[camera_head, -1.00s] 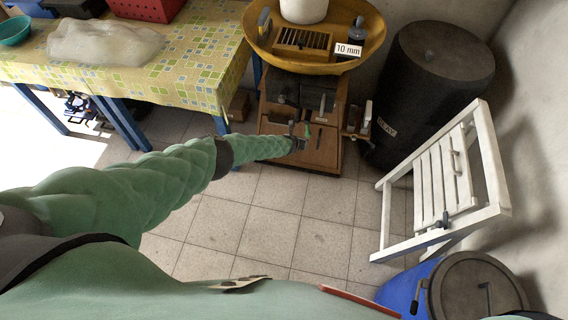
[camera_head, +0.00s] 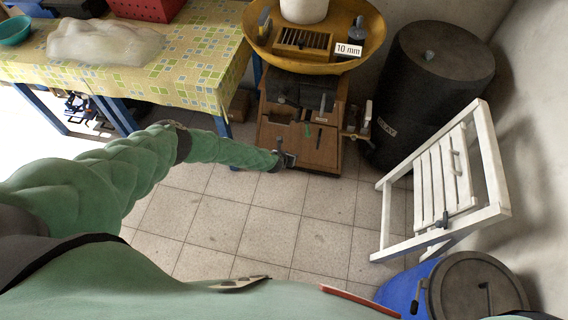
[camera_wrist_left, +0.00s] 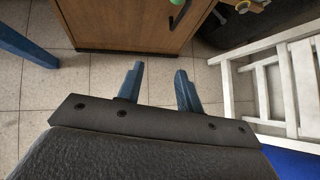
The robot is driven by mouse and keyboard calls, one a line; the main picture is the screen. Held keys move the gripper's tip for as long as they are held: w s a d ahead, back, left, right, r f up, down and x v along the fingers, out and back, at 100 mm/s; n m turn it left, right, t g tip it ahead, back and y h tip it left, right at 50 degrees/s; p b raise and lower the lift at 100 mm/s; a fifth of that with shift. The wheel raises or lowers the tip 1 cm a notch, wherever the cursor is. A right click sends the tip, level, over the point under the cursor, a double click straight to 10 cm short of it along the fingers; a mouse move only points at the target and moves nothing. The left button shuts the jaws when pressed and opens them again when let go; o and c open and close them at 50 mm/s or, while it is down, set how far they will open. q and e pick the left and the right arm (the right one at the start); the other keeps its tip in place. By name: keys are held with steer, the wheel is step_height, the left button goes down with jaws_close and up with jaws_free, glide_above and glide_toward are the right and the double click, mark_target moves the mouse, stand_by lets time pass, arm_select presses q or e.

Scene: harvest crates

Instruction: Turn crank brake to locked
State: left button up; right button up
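A wooden cabinet (camera_head: 312,145) stands under the yellow basin, with a small green handle-like part (camera_head: 307,131) on its top or front. A metal crank-like fitting (camera_head: 357,122) sticks out at its right side; I cannot tell its setting or whether it is the crank brake. My left gripper (camera_head: 287,160) is low in front of the cabinet's left part. In the left wrist view my left gripper (camera_wrist_left: 159,75) has its two fingers apart and nothing between them, with the cabinet front (camera_wrist_left: 130,22) beyond. My right gripper is not in view.
A black barrel (camera_head: 435,85) stands right of the cabinet. A white slatted folding frame (camera_head: 487,165) leans farther right, above a blue drum with a dark lid (camera_head: 470,290). A cloth-covered table (camera_head: 195,75) is at left. Tiled floor (camera_head: 270,225) is free in front.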

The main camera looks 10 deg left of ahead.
arm_select(q)
steer(key=s, duration=0.1)
steer(key=s+a, duration=0.1)
steer(key=s, duration=0.2)
steer(key=shift+s+a+b, duration=0.35)
steer(key=shift+b, duration=0.05)
